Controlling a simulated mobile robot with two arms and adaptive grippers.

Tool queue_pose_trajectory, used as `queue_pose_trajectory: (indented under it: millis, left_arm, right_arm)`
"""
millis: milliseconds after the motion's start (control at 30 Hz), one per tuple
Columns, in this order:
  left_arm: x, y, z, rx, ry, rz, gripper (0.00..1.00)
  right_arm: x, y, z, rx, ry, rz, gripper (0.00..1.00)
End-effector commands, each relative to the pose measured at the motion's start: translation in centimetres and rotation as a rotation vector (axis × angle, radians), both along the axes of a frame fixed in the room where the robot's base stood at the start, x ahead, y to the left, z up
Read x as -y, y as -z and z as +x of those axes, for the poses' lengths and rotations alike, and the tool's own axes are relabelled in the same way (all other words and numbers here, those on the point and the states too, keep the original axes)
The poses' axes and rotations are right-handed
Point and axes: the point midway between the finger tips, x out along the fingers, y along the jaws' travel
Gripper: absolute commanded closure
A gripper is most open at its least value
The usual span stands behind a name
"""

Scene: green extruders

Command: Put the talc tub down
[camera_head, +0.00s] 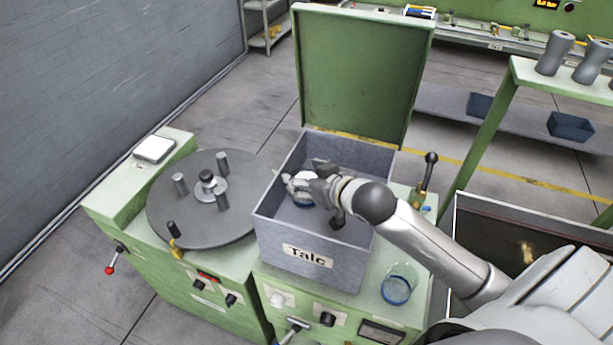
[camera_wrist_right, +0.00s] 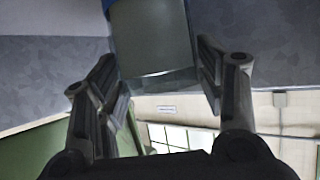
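The talc tub is a small clear cylinder with a blue end. In the right wrist view the tub (camera_wrist_right: 153,42) sits between the two fingers of my right gripper (camera_wrist_right: 160,85), which are closed against its sides. In the head view my right gripper (camera_head: 308,184) reaches down into the open grey box labelled "Talc" (camera_head: 307,256). Only a bit of the tub's blue and white (camera_head: 304,204) shows there, and the fingers hide the rest. I cannot tell whether the tub touches the box floor. My left gripper is not in view.
A similar clear jar with a blue rim (camera_head: 397,287) stands on the green machine top right of the box. A raised green lid (camera_head: 362,75) stands behind the box. A round grey turntable with upright pegs (camera_head: 208,220) lies left. A black-knobbed lever (camera_head: 427,175) is at right.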

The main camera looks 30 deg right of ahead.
Motion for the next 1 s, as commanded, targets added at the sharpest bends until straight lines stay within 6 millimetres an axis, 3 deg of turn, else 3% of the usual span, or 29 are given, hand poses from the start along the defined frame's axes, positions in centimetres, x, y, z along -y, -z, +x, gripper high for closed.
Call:
queue_pose_trajectory:
  millis: [333, 800, 1000]
  left_arm:
    - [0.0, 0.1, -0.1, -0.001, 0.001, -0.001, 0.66]
    - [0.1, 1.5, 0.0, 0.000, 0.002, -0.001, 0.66]
    - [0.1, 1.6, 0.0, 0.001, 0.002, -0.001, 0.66]
  right_arm:
    - [0.1, -0.3, -0.4, -0.001, 0.000, -0.001, 0.36]
    - [0.7, -3.2, -5.7, -0.001, 0.000, 0.000, 0.36]
    - [0.8, -3.8, -6.5, -0.001, 0.000, 0.000, 0.36]
